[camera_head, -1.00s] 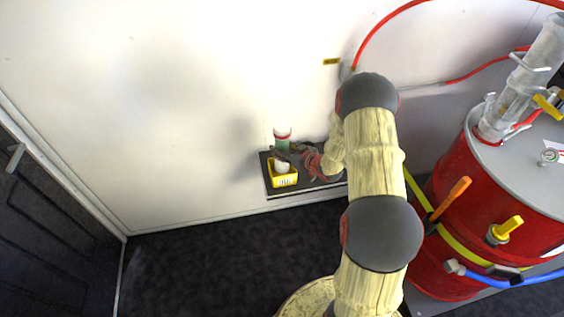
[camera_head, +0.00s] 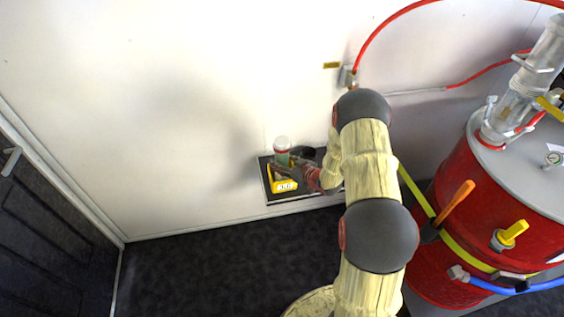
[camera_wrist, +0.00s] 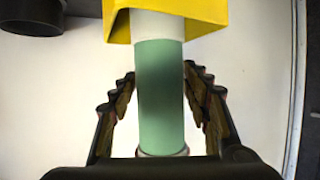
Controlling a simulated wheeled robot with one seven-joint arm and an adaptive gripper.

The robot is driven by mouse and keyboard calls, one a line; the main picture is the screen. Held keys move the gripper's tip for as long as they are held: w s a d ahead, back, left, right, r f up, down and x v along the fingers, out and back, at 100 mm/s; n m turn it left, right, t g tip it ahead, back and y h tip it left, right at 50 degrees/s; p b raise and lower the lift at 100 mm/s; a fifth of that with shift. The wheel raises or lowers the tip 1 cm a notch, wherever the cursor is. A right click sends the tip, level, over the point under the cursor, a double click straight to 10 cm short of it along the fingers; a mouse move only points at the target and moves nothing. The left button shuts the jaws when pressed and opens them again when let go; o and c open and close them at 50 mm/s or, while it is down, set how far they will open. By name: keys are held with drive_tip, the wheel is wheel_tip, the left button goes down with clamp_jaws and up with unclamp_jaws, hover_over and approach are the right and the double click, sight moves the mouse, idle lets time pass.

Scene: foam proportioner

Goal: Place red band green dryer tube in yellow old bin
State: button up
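The green dryer tube (camera_head: 281,158), with a white cap and thin red band, stands upright over the yellow bin (camera_head: 287,186) in the head view. In the wrist view, the tube's green body (camera_wrist: 160,95) lies between the two dark fingers of my gripper (camera_wrist: 160,75). Their tips are close against its sides, and my gripper (camera_head: 285,167) appears shut on it. The yellow bin's wall (camera_wrist: 118,20) shows beyond the tube. A white part there may be the tube's far end or something in the bin; I cannot tell. The bin's inside is mostly hidden.
The bin sits on a small black shelf (camera_head: 273,196) against the white wall. A dark round cup-like thing (camera_head: 307,153) stands right of the bin. A large red drum (camera_head: 450,240) with valves and hoses stands at the right. Dark floor is clear at the lower left.

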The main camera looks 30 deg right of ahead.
drive_tip(key=shift+o, duration=1.1)
drive_tip(key=shift+r, duration=0.2)
drive_tip(key=p+v, duration=0.4)
drive_tip(key=v, duration=0.8)
drive_tip(key=w+r+g+h, duration=0.2)
drive_tip(key=w+r+h, duration=0.15)
drive_tip(key=r, duration=0.85)
drive_tip(key=s+a+r+m+g+h, duration=0.1)
drive_tip(key=s+a+r+g+h, duration=0.2)
drive_tip(key=r, duration=0.8)
drive_tip(key=s+a+r+g+y, duration=0.1)
drive_tip(key=s+a+r, duration=0.2)
drive_tip(key=s+a, duration=0.3)
drive_tip(key=s+a+r+y, duration=0.1)
drive_tip(key=s+a+r, duration=0.3)
drive_tip(key=s, duration=0.8)
drive_tip(key=s+a+r+m+g+y, duration=0.1)
drive_tip(key=s+a+r+y, duration=0.1)
drive_tip(key=s+a, duration=0.6)
drive_tip(key=shift+s+a+r+g, duration=0.3)
drive_tip(key=shift+s+r, duration=0.4)
drive_tip(key=shift+s, duration=0.2)
